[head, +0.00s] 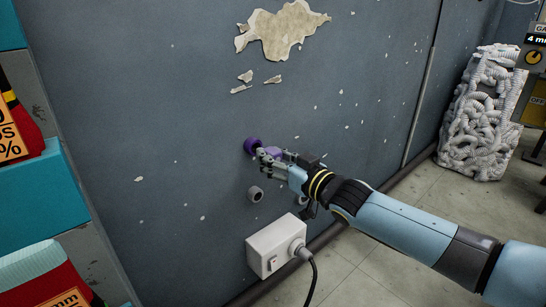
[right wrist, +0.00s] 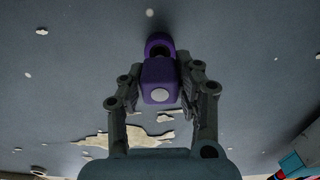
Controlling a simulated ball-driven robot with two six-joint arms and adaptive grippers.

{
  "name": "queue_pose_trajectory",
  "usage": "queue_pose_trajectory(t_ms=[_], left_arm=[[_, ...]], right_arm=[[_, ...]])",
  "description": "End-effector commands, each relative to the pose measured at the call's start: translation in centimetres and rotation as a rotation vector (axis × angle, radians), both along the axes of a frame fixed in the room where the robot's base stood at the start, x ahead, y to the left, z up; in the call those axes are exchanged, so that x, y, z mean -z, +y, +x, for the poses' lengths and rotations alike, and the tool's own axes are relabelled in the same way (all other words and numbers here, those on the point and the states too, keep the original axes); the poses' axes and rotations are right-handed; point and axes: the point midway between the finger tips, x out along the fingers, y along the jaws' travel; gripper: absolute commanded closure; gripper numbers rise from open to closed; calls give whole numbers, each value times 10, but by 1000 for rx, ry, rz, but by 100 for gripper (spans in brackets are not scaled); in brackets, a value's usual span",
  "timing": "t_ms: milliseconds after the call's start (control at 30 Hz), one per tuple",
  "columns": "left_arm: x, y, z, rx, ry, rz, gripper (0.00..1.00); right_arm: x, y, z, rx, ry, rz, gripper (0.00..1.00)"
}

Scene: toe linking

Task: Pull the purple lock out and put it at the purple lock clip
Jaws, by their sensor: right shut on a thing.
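The purple lock (head: 274,154) is between the fingers of my right gripper (head: 268,158), close to the dark wall. In the right wrist view it is a purple block (right wrist: 160,78) with a white disc on its near face, and the right gripper (right wrist: 158,88) is shut on its sides. A purple round, ring-like piece (head: 251,145) is at the wall just beyond the block; it also shows in the right wrist view (right wrist: 159,42). I cannot tell whether the block touches it or whether it is the clip. My left gripper is not in view.
A grey round fitting (head: 256,194) sticks out of the wall below the purple piece. A white switch box (head: 274,249) with a plugged-in black cable is lower down. A pile of white coils (head: 482,118) stands at the right.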

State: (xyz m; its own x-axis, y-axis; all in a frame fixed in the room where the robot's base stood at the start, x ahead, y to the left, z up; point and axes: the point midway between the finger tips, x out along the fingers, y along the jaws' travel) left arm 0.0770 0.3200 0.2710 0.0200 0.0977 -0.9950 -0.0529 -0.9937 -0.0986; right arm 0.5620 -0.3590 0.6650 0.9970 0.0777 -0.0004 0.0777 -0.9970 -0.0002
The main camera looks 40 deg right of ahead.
Motion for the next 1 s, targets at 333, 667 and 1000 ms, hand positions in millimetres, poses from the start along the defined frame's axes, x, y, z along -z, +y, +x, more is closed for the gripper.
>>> queue_pose_trajectory(t_ms=[333, 667, 1000], left_arm=[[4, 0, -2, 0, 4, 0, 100], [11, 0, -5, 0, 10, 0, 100], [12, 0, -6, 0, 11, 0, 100]], right_arm=[[1, 1, 4, -1, -1, -1, 100], [1, 2, 14, -1, 0, 0, 100], [0, 2, 25, 0, -1, 0, 100]])
